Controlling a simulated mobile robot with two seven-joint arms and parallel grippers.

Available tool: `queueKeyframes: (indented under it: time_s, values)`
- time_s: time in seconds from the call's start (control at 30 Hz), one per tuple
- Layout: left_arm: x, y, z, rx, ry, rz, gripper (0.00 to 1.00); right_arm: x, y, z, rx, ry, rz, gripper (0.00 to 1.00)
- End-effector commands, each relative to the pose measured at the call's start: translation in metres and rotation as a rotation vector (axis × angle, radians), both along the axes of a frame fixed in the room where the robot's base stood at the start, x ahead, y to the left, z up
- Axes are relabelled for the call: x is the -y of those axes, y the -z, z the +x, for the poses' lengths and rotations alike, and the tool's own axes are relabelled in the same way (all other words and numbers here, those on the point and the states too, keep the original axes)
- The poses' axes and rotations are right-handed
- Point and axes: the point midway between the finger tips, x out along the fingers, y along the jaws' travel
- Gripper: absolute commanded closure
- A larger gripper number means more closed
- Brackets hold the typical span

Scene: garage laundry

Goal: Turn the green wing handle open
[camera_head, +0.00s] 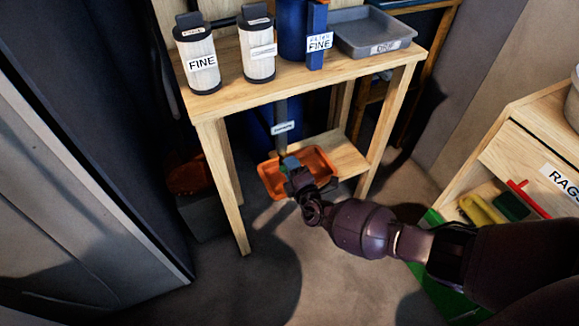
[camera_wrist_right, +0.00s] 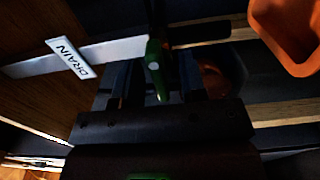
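The green wing handle (camera_wrist_right: 154,68) shows in the right wrist view, with its narrow end pointing toward my right gripper (camera_wrist_right: 155,85). The gripper's dark fingers stand apart on either side of the handle, and gaps seem to show between them and it. The view is dark, so I cannot tell whether either finger touches it. In the head view, my right gripper (camera_head: 292,168) is low under the bench, at the left part of the orange tray, and it mostly hides the handle. My left gripper is not in view.
A DRAIN label (camera_wrist_right: 70,58) is beside the handle. Canisters (camera_head: 201,62) and a grey bin (camera_head: 372,30) stand on top. A RAGS cabinet (camera_head: 530,160) is at right.

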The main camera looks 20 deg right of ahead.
Motion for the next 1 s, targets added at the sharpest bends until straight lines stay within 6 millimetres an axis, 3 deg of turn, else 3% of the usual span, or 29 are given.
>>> queueKeyframes:
  time_s: [0.4,0.63,1.0]
  values:
    - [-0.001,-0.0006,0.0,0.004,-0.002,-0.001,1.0,-0.0004,-0.0005,0.0071,0.0,0.0,0.001,0.62]
    - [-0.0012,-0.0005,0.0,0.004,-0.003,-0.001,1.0,-0.0005,-0.0004,0.0069,0.0,0.0,0.0,0.97]
    - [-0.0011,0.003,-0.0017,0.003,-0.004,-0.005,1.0,-0.0006,0.002,0.0058,0.0,0.0,-0.067,0.97]
